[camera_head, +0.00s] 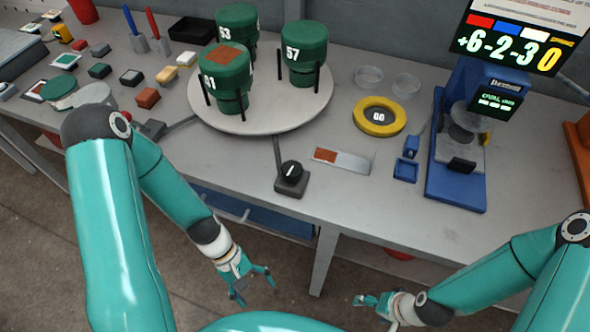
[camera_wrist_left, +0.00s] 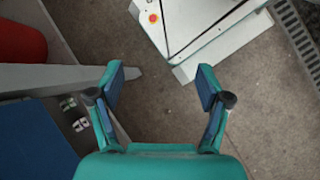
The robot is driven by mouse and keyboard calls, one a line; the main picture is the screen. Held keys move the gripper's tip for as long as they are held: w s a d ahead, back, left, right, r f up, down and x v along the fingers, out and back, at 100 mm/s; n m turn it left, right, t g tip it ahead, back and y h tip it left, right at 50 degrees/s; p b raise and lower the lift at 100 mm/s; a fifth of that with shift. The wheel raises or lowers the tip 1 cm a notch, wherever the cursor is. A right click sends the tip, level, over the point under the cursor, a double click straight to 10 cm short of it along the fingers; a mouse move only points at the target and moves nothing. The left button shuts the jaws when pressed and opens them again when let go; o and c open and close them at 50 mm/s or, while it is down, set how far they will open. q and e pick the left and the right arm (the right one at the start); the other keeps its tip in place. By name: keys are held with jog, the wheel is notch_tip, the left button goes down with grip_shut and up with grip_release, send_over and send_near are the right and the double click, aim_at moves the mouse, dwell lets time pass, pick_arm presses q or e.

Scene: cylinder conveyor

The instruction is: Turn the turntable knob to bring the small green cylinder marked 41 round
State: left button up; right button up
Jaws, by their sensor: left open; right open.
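The round grey turntable (camera_head: 262,122) carries three green cylinders in black-posted holders. The back-left cylinder (camera_head: 238,18) reads 53 or 63, and the right cylinder (camera_head: 306,45) reads 57. The front-left cylinder (camera_head: 228,72) has a brown square on top; its number looks like 91, but I cannot read it surely. I see no clear 41. The black knob (camera_head: 291,171) sits on a grey base in front of the turntable. My left gripper (camera_head: 256,289) is open and empty, below the table edge, apart from the knob. My right gripper (camera_head: 371,302) is open and empty, further right.
A yellow ring marked GO (camera_head: 379,117), a flat metal strip (camera_head: 343,161) and a blue stand with a display (camera_head: 457,150) lie right of the knob. Small blocks (camera_head: 148,97) and a black tray (camera_head: 192,30) lie left. The table's front edge separates both grippers from the tabletop.

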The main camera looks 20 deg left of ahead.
pick_arm(q)
jog(key=w+r+n+t+h, duration=0.2)
jog(key=w+r+n+h, duration=0.1)
jog(key=r+n+h, duration=0.3)
jog(key=n+t+h, duration=0.2)
jog(key=n+t, duration=0.8)
jog(key=t, duration=0.2)
send_near(282, 173)
jog(key=p+x, duration=0.2)
jog(key=x, duration=1)
jog(key=shift+w+d+p, duration=0.15)
jog(key=shift+w+p, duration=0.05)
jog(key=shift+p, duration=0.1)
